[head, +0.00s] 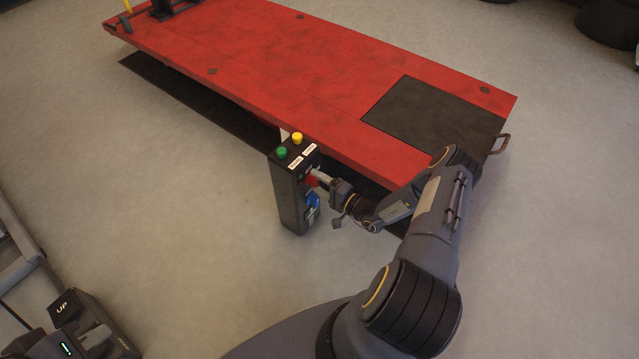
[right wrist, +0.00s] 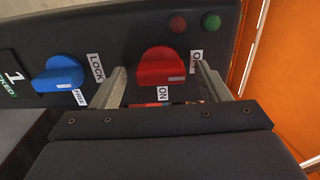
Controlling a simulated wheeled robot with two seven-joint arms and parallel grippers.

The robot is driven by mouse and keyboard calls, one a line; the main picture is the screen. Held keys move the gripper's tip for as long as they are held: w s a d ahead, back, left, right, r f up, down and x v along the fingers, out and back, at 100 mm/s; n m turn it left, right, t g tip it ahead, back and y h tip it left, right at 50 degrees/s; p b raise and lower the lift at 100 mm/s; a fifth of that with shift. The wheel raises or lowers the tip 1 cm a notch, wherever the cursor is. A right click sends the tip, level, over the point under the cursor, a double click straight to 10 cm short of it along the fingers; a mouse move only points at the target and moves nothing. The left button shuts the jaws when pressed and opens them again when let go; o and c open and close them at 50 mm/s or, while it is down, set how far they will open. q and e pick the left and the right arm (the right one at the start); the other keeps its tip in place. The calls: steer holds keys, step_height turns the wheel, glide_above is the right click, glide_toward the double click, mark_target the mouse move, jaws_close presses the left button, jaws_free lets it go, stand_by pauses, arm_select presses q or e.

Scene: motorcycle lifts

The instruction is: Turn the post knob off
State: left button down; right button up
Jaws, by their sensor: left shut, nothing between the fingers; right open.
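The post is a dark upright control box (head: 290,200) beside the red lift. In the right wrist view its red knob (right wrist: 160,65) has an ON label (right wrist: 162,93) below and an OFF label (right wrist: 195,62) to its right; a pale mark shows on the knob's lower right. My right gripper (head: 319,180) is open at the post, its two fingers on either side of the red knob; I cannot tell whether they touch it.
A blue knob (right wrist: 58,74) with LOCK and FREE labels sits left of the red knob. A red lamp (right wrist: 177,23) and green lamp (right wrist: 211,21) are above. Green (head: 282,153) and yellow (head: 297,138) buttons top the post.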

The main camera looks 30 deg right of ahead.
steer(key=p+v, duration=0.1)
steer(key=v, duration=0.7)
steer(key=shift+p, duration=0.4)
steer(key=shift+w, duration=0.1)
